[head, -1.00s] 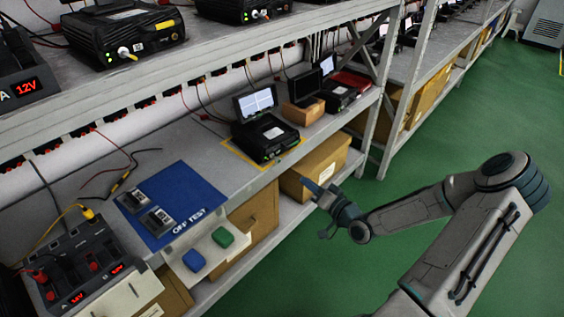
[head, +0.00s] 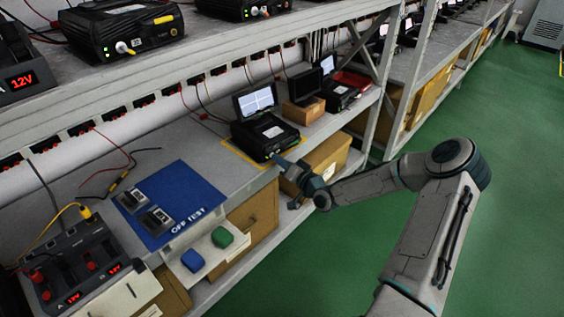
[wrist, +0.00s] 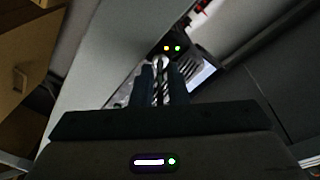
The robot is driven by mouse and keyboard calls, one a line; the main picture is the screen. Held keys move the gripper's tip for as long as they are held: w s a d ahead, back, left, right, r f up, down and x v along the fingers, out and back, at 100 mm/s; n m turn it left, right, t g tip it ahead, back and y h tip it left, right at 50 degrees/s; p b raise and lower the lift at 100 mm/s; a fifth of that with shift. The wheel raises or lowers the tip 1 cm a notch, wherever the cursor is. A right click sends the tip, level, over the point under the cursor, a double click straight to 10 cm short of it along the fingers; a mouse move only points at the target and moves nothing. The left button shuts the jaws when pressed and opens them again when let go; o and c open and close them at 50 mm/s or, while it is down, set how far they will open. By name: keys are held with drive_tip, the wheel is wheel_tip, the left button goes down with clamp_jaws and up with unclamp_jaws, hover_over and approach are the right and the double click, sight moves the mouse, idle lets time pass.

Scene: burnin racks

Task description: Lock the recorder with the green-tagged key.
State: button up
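The recorder (head: 265,138) is a black box with a raised, lit screen, inside a yellow outline at the shelf's front edge. My gripper (head: 285,166) is just in front of and below its front right corner. In the wrist view my gripper's dark fingers (wrist: 162,84) are close together, with silvery metal between and beyond the tips. I cannot tell if this metal is held or lies behind. Orange and green lights (wrist: 172,48) show just past the tips. A green tag-like piece (head: 222,237) and a blue one (head: 193,260) sit on a white ledge; no key shape is clear there.
A blue OFF TEST mat (head: 172,205) with two small dark devices lies left of the recorder. A brown box (head: 303,112) stands to its right. A metal post (head: 371,125) rises beyond. Cartons (head: 328,158) fill the lower shelf.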

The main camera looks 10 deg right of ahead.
clamp_jaws()
drive_tip(key=n+b, duration=0.2)
drive_tip(key=n, duration=0.1)
drive_tip(key=n+b, duration=0.6)
drive_tip(key=shift+f, duration=0.25)
drive_tip(key=n+b, duration=0.5)
drive_tip(key=b, duration=0.1)
drive_tip(key=shift+s+n+b, duration=0.1)
drive_tip(key=shift+n+b, duration=0.2)
drive_tip(key=shift+b, duration=0.05)
drive_tip(key=n+b, duration=0.3)
drive_tip(key=shift+r+b, duration=0.1)
drive_tip(key=shift+b, duration=0.2)
drive_tip(key=shift+r, duration=0.1)
